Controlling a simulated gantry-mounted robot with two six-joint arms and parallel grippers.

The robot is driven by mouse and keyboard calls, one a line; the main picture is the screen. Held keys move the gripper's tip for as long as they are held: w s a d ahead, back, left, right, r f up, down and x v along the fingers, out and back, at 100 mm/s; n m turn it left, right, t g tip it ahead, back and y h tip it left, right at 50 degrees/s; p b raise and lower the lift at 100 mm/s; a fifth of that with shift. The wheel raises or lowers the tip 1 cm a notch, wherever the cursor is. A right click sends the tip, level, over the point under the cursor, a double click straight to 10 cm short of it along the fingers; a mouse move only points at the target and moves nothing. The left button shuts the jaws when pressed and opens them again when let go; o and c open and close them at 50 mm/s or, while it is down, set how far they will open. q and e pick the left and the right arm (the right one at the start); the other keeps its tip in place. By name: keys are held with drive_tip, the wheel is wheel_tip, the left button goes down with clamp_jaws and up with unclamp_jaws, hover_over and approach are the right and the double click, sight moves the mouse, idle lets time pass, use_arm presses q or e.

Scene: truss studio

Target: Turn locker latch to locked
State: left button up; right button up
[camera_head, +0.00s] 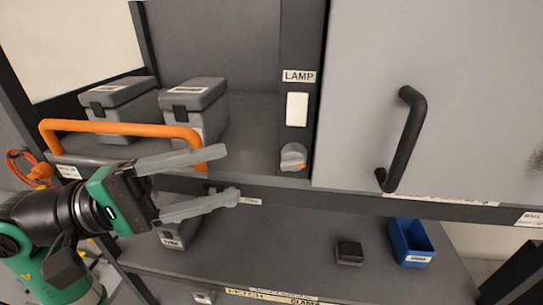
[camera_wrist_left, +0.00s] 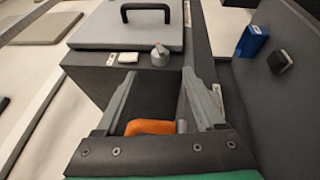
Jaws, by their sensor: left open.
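The round grey latch knob (camera_head: 292,155) with an orange mark sits on the dark post beside the grey locker door (camera_head: 450,90), below a white LAMP switch (camera_head: 297,109). The knob also shows in the left wrist view (camera_wrist_left: 160,57), ahead of the fingers and between their lines. My left gripper (camera_head: 229,174) is open and empty, to the left of the knob and apart from it. Its fingers point towards the post. The locker door looks closed and has a black bar handle (camera_head: 403,138). My right gripper is not in view.
An orange bar handle (camera_head: 120,128) stands close behind the left gripper's upper finger. Grey lidded boxes (camera_head: 193,101) stand on the upper shelf. A blue bin (camera_head: 410,243) and a small dark block (camera_head: 349,252) rest on the lower shelf, which has bare space left of them.

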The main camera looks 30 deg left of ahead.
sight(283, 156)
use_arm(q)
drive_tip(key=p+x, duration=0.2)
drive_tip(key=x, duration=0.5)
drive_tip(key=shift+d+r, duration=0.1)
drive_tip(key=shift+r, duration=0.1)
drive_tip(key=shift+w+d, duration=0.4)
drive_tip(key=shift+d, duration=0.05)
clamp_jaws()
drive_tip(key=shift+r+m+g+y+p, duration=0.5)
drive_tip(key=shift+g+y+p, duration=0.15)
drive_tip(key=shift+p, duration=0.45)
drive_tip(key=shift+g+y, duration=0.35)
drive_tip(key=shift+y, duration=0.1)
drive_tip(key=shift+p, duration=0.3)
drive_tip(key=shift+f+m, duration=0.15)
drive_tip(key=shift+m, duration=0.15)
